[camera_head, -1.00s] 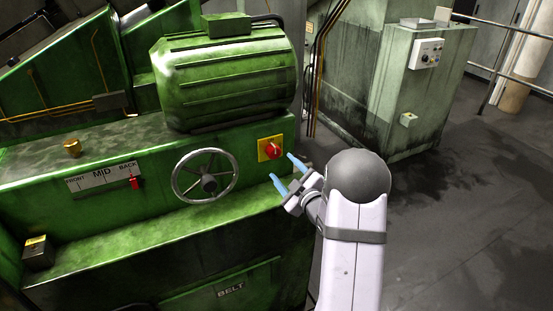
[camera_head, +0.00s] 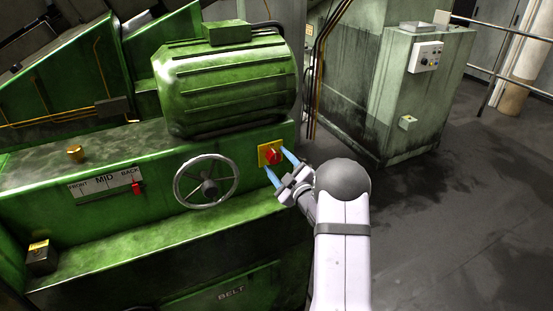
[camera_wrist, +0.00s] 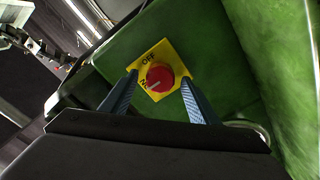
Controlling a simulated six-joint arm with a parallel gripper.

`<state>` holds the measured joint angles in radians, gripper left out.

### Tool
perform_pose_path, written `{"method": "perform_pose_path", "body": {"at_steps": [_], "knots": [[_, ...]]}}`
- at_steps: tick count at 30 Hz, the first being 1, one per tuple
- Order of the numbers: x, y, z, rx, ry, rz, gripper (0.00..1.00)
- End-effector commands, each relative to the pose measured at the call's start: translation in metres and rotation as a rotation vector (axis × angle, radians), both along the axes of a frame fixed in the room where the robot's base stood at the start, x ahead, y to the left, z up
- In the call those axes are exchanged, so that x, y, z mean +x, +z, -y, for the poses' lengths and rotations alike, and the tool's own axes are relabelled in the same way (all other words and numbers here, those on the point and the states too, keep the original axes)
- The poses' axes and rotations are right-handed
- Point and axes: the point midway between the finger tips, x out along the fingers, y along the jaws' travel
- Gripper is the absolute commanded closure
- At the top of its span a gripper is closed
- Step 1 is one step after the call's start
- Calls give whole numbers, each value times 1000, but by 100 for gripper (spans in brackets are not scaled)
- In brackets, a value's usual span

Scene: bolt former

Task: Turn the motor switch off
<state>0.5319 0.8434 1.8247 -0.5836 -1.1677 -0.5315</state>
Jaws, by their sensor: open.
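The motor switch is a red rotary knob (camera_head: 273,157) on a yellow plate (camera_head: 262,150) on the green machine's front, below the motor. In the wrist view the knob (camera_wrist: 160,78) sits at the middle, with "OFF" at the plate's top and "ON" at its lower left. A light mark on the knob points toward "ON". My gripper (camera_head: 280,165) is open, its two blue fingers on either side of the knob. In the wrist view the fingertips (camera_wrist: 158,80) flank the knob; I cannot tell whether they touch it. Nothing is held.
A handwheel (camera_head: 207,182) projects left of the switch. The green motor (camera_head: 228,85) bulges out above it. A red slider (camera_head: 137,188) and a scale plate are further left. A grey-green cabinet (camera_head: 395,90) stands at the right back. The floor at right is clear.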

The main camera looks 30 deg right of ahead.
Motion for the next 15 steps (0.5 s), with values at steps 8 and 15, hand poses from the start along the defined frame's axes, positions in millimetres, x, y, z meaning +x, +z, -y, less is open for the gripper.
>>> {"method": "perform_pose_path", "body": {"at_steps": [8,15], "knots": [[11,-1,-1,1,1,-2,45],[12,-1,-1,0,0,-1,47]]}}
